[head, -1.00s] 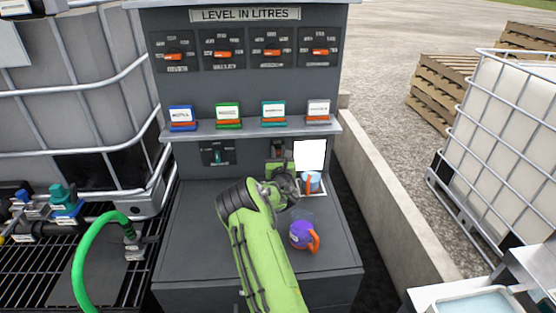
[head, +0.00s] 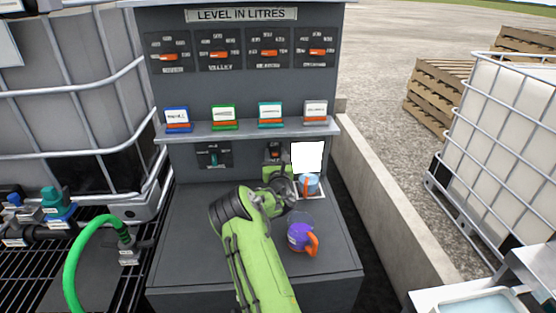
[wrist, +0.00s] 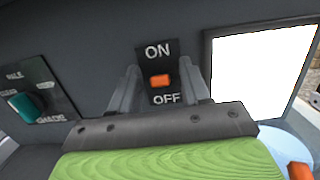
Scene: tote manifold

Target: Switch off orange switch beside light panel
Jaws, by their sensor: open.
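The orange switch (wrist: 160,81) sits on a dark plate marked ON above and OFF below, on the grey cabinet's back wall. In the wrist view it lies between the two fingers of my gripper (wrist: 160,82), which is open with a finger on each side. Whether the fingers touch the plate is not clear. The lit white light panel (wrist: 262,75) is just right of the switch. In the head view the light panel (head: 307,157) glows white, and my gripper (head: 276,163) largely hides the switch plate.
A teal selector knob (wrist: 24,107) is left of the switch. A blue jug (head: 309,186) with an orange handle stands below the light panel. A purple jug (head: 301,237) with an orange handle stands on the counter, right of my arm. A shelf (head: 250,130) overhangs the switch.

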